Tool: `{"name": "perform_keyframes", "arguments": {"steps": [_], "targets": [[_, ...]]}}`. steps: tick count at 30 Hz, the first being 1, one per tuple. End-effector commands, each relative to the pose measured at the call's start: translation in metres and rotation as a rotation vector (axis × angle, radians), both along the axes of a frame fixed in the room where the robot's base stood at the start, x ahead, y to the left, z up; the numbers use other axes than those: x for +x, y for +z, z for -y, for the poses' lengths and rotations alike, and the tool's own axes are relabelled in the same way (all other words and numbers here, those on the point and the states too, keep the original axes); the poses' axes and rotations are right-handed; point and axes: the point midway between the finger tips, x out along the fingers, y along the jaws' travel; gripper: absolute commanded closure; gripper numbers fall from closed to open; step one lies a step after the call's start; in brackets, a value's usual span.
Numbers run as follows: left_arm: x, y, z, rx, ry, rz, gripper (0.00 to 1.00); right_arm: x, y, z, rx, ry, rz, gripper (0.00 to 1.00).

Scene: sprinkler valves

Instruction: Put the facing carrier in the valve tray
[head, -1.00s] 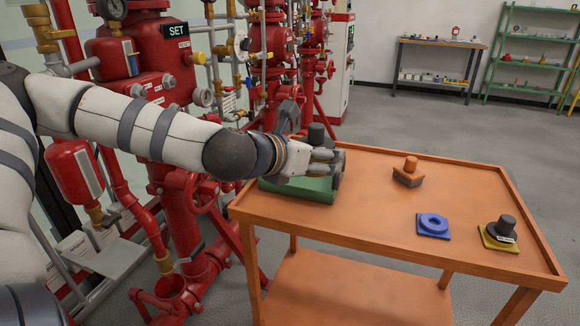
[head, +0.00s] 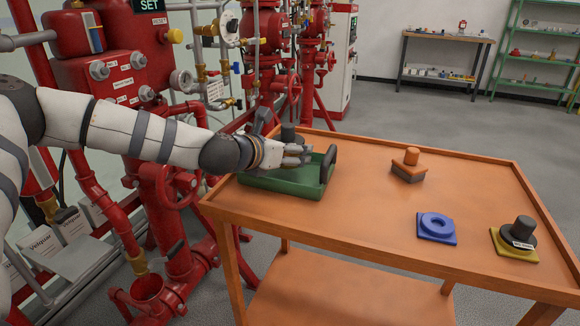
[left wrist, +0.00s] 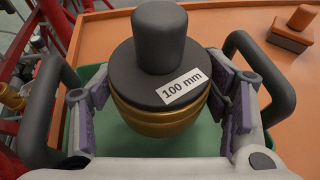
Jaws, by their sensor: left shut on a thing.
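My left gripper (head: 296,154) is shut on the facing carrier, a black knob and disc (left wrist: 165,68) above a brass-coloured body, labelled "100 mm". The purple pads grip its sides in the left wrist view. In the head view its dark knob (head: 289,132) stands upright above my fingers. The green valve tray (head: 283,188) sits at the table's left end, and the carrier is over it. The tray's green also shows beneath the carrier in the left wrist view (left wrist: 92,138). Whether the carrier touches the tray floor is hidden. My right gripper is not in view.
The orange table (head: 370,205) also holds an orange-and-grey block (head: 408,170), a blue ringed piece (head: 436,227) and a black knobbed piece on a yellow base (head: 516,236). Its middle is clear. Red valves and pipes (head: 180,190) stand close at the left.

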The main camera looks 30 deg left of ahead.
Motion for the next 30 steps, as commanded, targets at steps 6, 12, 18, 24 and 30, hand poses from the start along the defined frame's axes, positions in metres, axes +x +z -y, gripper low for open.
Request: {"name": "perform_keyframes", "arguments": {"steps": [6,12,18,24,30], "targets": [[0.001,-0.034,-0.001,0.001,0.001,-0.003,0.79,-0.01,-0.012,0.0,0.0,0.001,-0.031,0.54],[0.001,-0.031,-0.001,0.001,0.001,0.001,0.79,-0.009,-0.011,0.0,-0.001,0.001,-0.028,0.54],[0.0,-0.037,0.0,0.0,0.001,-0.004,0.24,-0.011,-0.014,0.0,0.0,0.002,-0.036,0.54],[0.0,-0.036,0.0,0.0,0.001,-0.003,0.11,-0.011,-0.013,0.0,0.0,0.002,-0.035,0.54],[0.0,-0.035,0.0,0.0,0.001,-0.002,0.11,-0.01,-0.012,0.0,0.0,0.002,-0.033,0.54]]}}
